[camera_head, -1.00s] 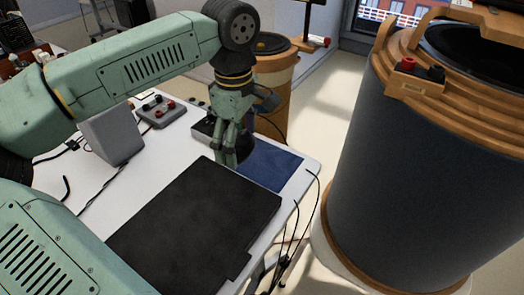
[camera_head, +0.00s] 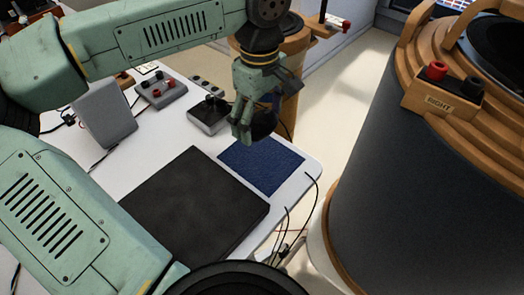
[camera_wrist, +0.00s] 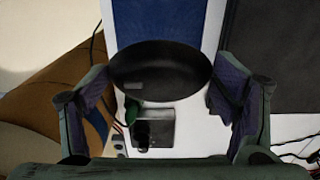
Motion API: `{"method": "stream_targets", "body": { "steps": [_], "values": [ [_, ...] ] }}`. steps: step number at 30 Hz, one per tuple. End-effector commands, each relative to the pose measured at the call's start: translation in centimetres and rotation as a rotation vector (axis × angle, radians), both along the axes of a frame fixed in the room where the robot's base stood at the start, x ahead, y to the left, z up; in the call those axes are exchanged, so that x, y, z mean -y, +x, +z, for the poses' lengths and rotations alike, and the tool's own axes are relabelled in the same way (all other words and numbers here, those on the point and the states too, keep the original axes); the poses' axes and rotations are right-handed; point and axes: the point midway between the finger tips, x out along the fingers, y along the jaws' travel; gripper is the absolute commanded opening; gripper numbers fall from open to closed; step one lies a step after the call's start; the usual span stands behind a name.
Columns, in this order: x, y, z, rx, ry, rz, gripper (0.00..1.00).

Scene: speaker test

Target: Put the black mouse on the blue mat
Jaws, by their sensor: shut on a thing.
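My gripper (camera_head: 243,132) is shut on the black mouse (camera_head: 265,124), a dark rounded thing partly hidden behind the fingers. In the wrist view the mouse (camera_wrist: 160,72) is a black oval between the two fingers of my gripper (camera_wrist: 160,92). The blue mat (camera_head: 262,166) lies flat at the right end of the white table, and the mouse is held above the table near its far edge. The mat also shows beyond the mouse in the wrist view (camera_wrist: 165,22). The mat's surface looks bare.
A large black slab (camera_head: 190,205) lies left of the mat on the white table (camera_head: 145,140). A small dark box (camera_head: 208,115) and a grey box with red knobs (camera_head: 160,92) stand farther back. A big speaker (camera_head: 400,180) stands at the right; cables hang at the table edge.

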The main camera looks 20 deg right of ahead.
Motion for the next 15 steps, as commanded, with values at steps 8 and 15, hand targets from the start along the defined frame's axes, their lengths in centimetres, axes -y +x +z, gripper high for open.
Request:
{"method": "stream_targets", "body": {
  "steps": [8, 15],
  "values": [
    [0.1, -0.2, -3.3, -0.003, 0.001, -0.01, 0.52],
    [0.1, -0.1, -6.3, -0.001, 0.0, -0.009, 0.52]
  ]
}}
